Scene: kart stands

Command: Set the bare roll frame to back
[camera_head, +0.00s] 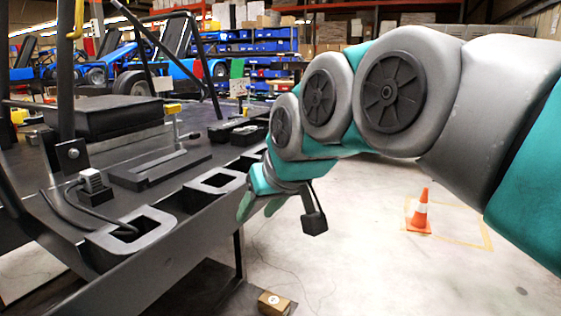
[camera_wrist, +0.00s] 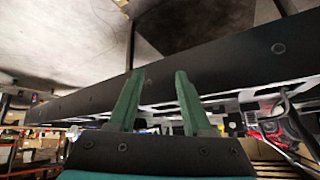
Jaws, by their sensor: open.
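A black tubular frame (camera_head: 203,62) stands tilted at the far part of the black kart stand (camera_head: 170,232); no covering shows on its tubes. A second, nearer black upright (camera_head: 66,80) with a bolted bracket rises at the left, with a yellow piece at its top; it is cut off by the picture edge. I cannot tell for sure which is the bare roll frame. My gripper (camera_head: 258,207) is low beside the stand's right edge. In the wrist view my gripper (camera_wrist: 157,95) has its two green fingers apart with nothing held; a dark beam (camera_wrist: 225,65) lies beyond them.
The stand has square-holed brackets (camera_head: 212,182), a black box (camera_head: 115,117) and a cable plug (camera_head: 92,184). A small cardboard box (camera_head: 274,303) lies on the floor. An orange cone (camera_head: 420,212) stands at the right. The floor between is mostly clear.

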